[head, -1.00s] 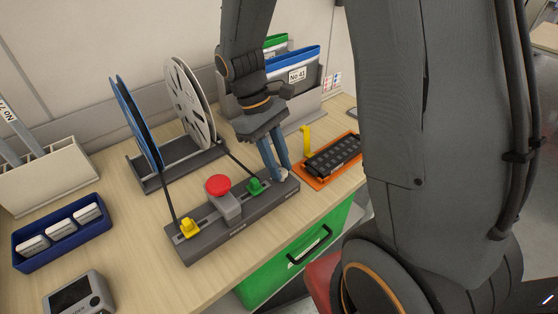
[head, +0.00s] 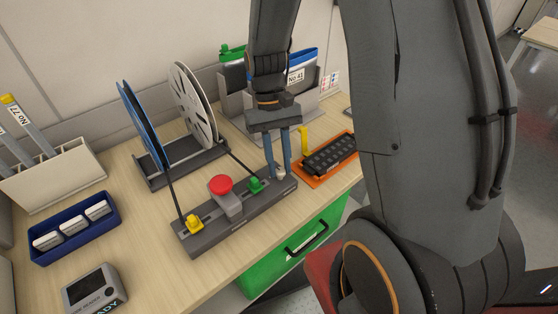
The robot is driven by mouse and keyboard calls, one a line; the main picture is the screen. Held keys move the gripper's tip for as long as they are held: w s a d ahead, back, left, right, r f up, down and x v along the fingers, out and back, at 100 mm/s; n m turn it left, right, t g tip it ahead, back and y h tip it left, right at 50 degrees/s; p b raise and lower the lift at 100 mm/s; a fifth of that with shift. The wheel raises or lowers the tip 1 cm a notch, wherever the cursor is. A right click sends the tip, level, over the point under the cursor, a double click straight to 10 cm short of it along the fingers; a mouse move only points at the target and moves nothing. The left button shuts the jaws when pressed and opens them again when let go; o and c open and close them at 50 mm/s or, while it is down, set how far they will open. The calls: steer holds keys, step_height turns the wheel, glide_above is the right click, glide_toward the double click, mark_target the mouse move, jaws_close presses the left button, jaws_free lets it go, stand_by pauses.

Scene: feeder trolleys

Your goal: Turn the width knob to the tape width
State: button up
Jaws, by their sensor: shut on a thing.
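A long dark grey splicing block (head: 205,239) lies on the bench with a yellow clip (head: 194,223), a red button (head: 220,185) and a green clip (head: 255,185) on it. My gripper (head: 280,172) points down at the block's right end, its two blue-grey fingers on either side of a small pale knob (head: 280,173). It is shut on this knob, which is mostly hidden, and its markings cannot be read. A blue reel (head: 140,125) and a white reel (head: 193,103) stand behind the block. Dark tape runs from them to the yellow and green clips.
An orange tray (head: 318,177) with a black part lies close to the right of my gripper, beside a yellow upright piece (head: 303,142). A blue tray (head: 74,228) and a small display box (head: 95,289) are at left. A green drawer (head: 290,258) is below the bench edge.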

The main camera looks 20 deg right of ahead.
stand_by(0.4)
steer(key=o, duration=1)
steer(key=shift+b+v, duration=1)
steer(key=shift+v, duration=2.95)
steer(key=shift+a, duration=0.1)
steer(key=t, duration=0.5)
glide_above(281, 172)
step_height(281, 172, down, 2)
steer(key=shift+s+f+n+b, duration=0.1)
steer(key=shift+n+b, duration=0.2)
steer(key=shift+s+f+t, duration=0.1)
steer(key=shift+s+t, duration=0.4)
